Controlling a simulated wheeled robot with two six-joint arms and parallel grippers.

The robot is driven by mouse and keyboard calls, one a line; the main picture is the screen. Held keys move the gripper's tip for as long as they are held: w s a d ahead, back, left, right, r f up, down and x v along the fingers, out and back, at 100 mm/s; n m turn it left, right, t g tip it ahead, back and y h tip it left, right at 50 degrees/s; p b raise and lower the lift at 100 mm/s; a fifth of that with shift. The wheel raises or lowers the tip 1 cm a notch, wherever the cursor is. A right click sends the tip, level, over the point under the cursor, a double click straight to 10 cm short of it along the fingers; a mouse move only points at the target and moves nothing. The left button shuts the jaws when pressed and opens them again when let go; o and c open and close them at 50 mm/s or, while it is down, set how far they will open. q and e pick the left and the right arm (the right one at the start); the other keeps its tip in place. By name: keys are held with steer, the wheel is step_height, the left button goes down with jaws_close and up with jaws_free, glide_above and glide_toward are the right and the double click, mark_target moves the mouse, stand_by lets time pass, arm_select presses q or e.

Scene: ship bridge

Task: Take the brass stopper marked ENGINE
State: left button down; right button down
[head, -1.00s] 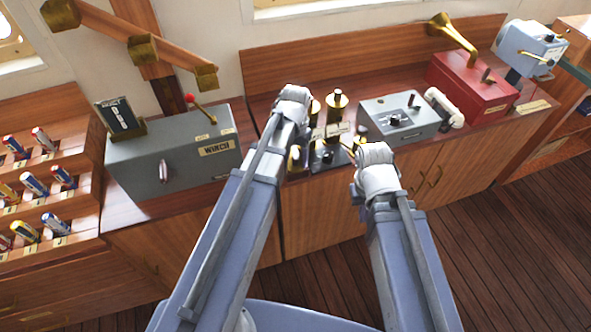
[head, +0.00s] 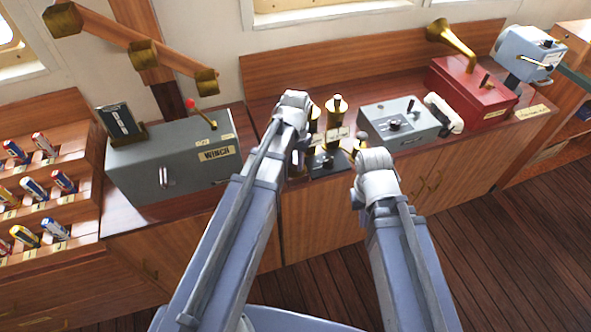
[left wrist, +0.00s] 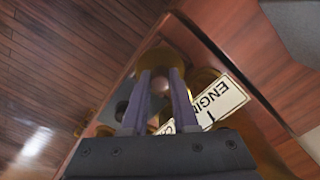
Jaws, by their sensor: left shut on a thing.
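The ENGINE label (left wrist: 218,102) is a cream plate, seen upside down beside my left gripper in the left wrist view. My left gripper (left wrist: 160,85) is shut on a brass piece (left wrist: 160,62) next to this label, which I take to be the ENGINE stopper. Its far end is blurred against the brass behind it. In the head view my left gripper (head: 298,160) is at the front left of the brass voice tubes (head: 336,112), and the arm hides what it holds. My right gripper (head: 357,192) hangs in front of the cabinet, its fingers mostly hidden by its wrist.
A grey WINCH box (head: 172,160) with a red-knobbed lever stands left of the tubes. A grey instrument box (head: 400,122), a white handset (head: 444,112) and a red box (head: 472,88) with a brass horn stand to the right. Racks of cylinders (head: 35,188) are far left.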

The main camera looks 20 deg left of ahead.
mark_target(295, 162)
stand_by(0.3)
arm_select(q)
step_height(295, 162, up, 10)
steer(key=p, duration=1)
steer(key=shift+r, duration=0.1)
